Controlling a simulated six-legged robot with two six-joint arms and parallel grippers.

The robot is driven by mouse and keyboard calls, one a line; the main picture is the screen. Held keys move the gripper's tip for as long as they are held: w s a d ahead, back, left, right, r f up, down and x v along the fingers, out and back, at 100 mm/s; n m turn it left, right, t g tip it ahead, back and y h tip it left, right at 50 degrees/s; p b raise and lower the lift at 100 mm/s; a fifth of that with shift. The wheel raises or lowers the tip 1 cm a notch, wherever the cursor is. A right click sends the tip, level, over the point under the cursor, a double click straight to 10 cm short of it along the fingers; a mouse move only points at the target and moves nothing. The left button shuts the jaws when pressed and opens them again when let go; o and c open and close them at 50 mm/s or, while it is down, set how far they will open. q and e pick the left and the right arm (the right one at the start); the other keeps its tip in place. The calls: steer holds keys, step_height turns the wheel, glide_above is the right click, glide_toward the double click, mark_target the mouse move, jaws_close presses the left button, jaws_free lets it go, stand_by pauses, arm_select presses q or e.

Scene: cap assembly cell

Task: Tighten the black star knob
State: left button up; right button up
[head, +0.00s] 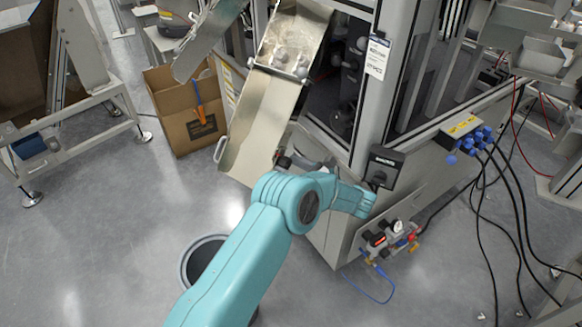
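My teal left arm reaches up from the bottom of the head view and bends at its elbow beside the metal chute (262,125). My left gripper (301,161) shows as small grey and dark parts just beyond the elbow, by the chute's lower right edge. A small dark shape (283,162) at its tip may be the black star knob, but it is too small and crowded to be sure. I cannot tell whether the fingers are open, shut or touching it. My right gripper is not in view.
The machine frame (362,110) with a black switch box (383,167) stands right of my arm. Gauges and valves (392,237) sit low on its side. A cardboard box (190,112) stands left, and a round bin (196,262) is partly behind my arm. Cables hang at right.

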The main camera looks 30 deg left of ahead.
arm_select(q)
steer(key=d+p, duration=0.1)
steer(key=d, duration=1.5)
steer(key=shift+d, duration=0.15)
steer(key=shift+s, duration=0.1)
